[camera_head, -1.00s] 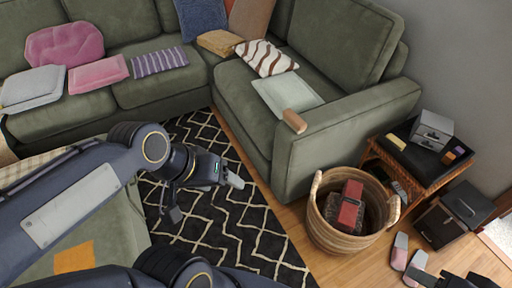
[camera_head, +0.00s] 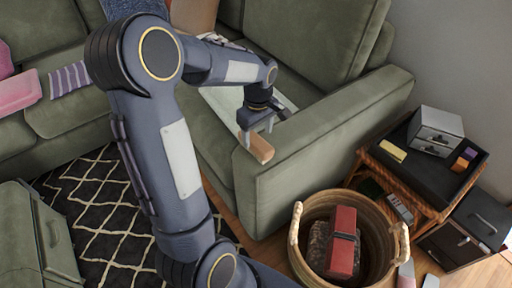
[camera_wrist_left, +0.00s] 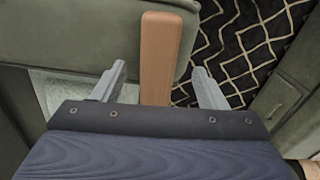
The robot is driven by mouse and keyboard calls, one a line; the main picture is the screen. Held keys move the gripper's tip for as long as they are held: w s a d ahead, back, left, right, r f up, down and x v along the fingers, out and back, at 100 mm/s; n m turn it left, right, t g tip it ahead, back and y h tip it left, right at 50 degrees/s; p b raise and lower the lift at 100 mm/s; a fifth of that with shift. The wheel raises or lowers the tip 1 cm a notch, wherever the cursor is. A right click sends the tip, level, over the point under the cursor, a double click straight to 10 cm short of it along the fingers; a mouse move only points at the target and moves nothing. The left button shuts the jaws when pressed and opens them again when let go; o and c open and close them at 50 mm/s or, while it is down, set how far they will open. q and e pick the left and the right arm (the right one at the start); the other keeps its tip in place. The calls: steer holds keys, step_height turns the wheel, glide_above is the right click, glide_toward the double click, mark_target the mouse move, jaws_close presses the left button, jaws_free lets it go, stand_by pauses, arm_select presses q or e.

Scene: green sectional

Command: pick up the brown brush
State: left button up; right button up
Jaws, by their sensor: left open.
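The brown brush (camera_head: 260,149) shows as a plain wooden bar at the front end of the sofa's arm. In the left wrist view, the brush (camera_wrist_left: 160,58) runs lengthwise up the picture, and its lower end is hidden behind my gripper's body. My left gripper (camera_head: 257,128) is open, right by the brush in the head view. In the wrist view its two fingers (camera_wrist_left: 160,82) stand on either side of the brush with a gap on each side. I cannot tell how far above it they are. My right gripper is not in view.
The green sofa arm (camera_head: 330,125) lies beside my left gripper. A wicker basket (camera_head: 318,209) holding a red-topped item stands on the floor below. A side table (camera_head: 400,160) with small boxes is at the right. A patterned rug (camera_head: 95,205) covers the floor at left.

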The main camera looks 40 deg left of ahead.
mark_target(256, 139)
arm_select(q)
steer(key=f, duration=0.2)
steer(key=a+f+b, duration=0.1)
steer(key=f, duration=0.1)
steer(key=shift+w, duration=0.2)
steer(key=shift+f, duration=0.5)
steer(key=c, duration=1.1)
